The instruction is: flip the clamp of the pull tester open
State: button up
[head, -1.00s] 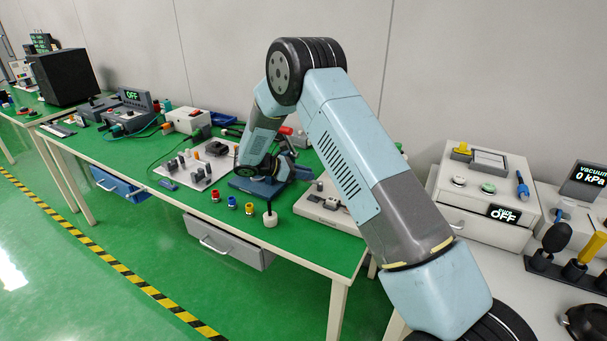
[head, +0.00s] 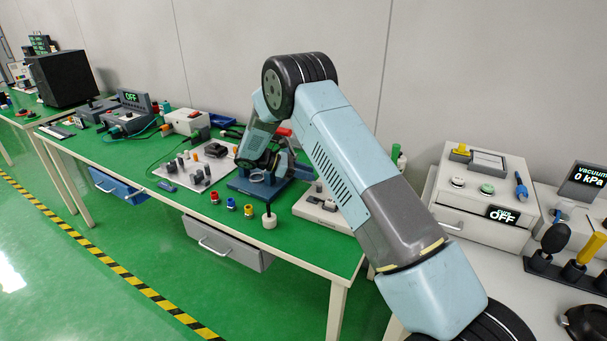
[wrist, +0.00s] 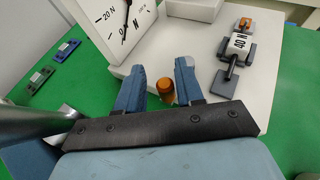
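In the wrist view a white dial panel (wrist: 110,20) marked 20 N and 0 N stands on a white plate (wrist: 215,75); I take these for the pull tester. A small orange cylindrical knob (wrist: 166,92) shows between the two blue fingers of my gripper (wrist: 161,68). The fingers are apart, with visible gaps on both sides of the knob. Whether the knob belongs to the clamp, I cannot tell.
A metal cylinder (wrist: 30,122) is close at left in the wrist view. Two small items lie on the green top, one blue (wrist: 66,50). In the head view a blue base (head: 240,187), a white peg board (head: 180,178) and a white device (head: 318,210) crowd the bench.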

jog(key=shift+o, duration=0.4)
jog(key=shift+s+a, duration=0.1)
jog(key=shift+a, duration=0.05)
jog(key=shift+a+r, duration=0.1)
jog(key=shift+a, duration=0.1)
jog(key=v, duration=1.3)
